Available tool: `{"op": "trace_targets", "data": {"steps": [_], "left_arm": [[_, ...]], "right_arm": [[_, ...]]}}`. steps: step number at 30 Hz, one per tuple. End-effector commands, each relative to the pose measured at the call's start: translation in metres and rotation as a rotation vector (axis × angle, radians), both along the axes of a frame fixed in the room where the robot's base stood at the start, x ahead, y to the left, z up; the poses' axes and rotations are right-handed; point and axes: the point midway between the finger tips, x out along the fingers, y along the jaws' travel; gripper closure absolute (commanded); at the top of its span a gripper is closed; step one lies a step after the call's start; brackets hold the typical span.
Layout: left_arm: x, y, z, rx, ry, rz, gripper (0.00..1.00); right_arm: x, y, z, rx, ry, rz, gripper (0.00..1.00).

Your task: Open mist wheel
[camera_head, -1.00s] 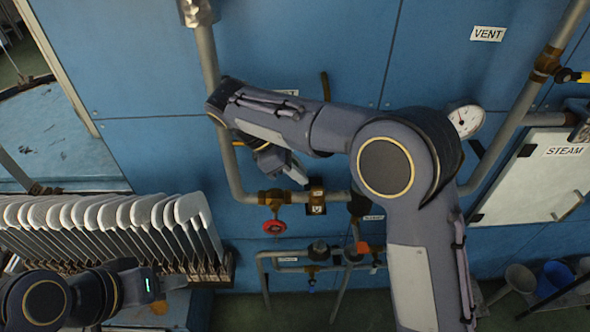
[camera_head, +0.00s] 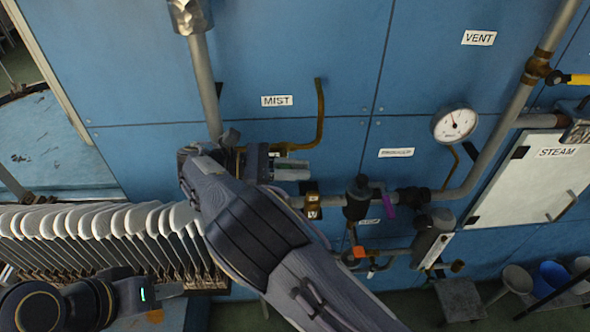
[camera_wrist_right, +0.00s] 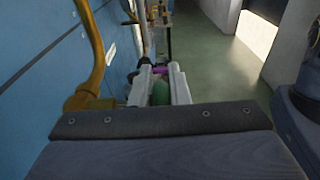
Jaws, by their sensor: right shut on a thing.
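The MIST label (camera_head: 277,100) is on the blue wall, above a brass pipe (camera_head: 320,115) that bends down and left. My right gripper (camera_head: 292,168) is at the lower end of this pipe and points right. In the right wrist view its fingers (camera_wrist_right: 165,85) are shut on a green thing (camera_wrist_right: 160,93), which I take to be the mist wheel; its shape is mostly hidden. My right forearm covers the pipework below. My left gripper (camera_head: 168,291) is low at left, beside the row of boards, and its jaws are too unclear to read.
Pale sock boards (camera_head: 110,220) stand in a row at left. A pressure gauge (camera_head: 454,123), a purple handle (camera_head: 390,200) and valves lie right of my right gripper. The white STEAM door (camera_head: 515,185) is farther right. Buckets (camera_head: 553,278) stand on the floor at lower right.

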Motion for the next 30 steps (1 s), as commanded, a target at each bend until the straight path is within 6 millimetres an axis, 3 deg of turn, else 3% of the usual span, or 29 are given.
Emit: {"op": "trace_targets", "data": {"steps": [9,24,25,30], "left_arm": [[0.0,0.0,-0.0001,0.0,0.0,0.0,0.64],[0.0,0.0,-0.0002,0.0,0.0,0.0,0.64],[0.0,0.0,-0.0002,0.0,0.0,0.0,0.64],[0.0,0.0001,-0.0001,0.0,0.0,0.0,0.64]], "right_arm": [[0.0002,0.0002,0.001,-0.106,0.002,0.001,1.0],[0.0005,-0.0001,0.0011,-0.121,0.004,0.001,1.0],[0.0005,-0.0001,0.0011,-0.121,0.004,0.001,0.82],[0.0004,0.0,0.0015,-0.12,0.003,0.001,0.63]]}}
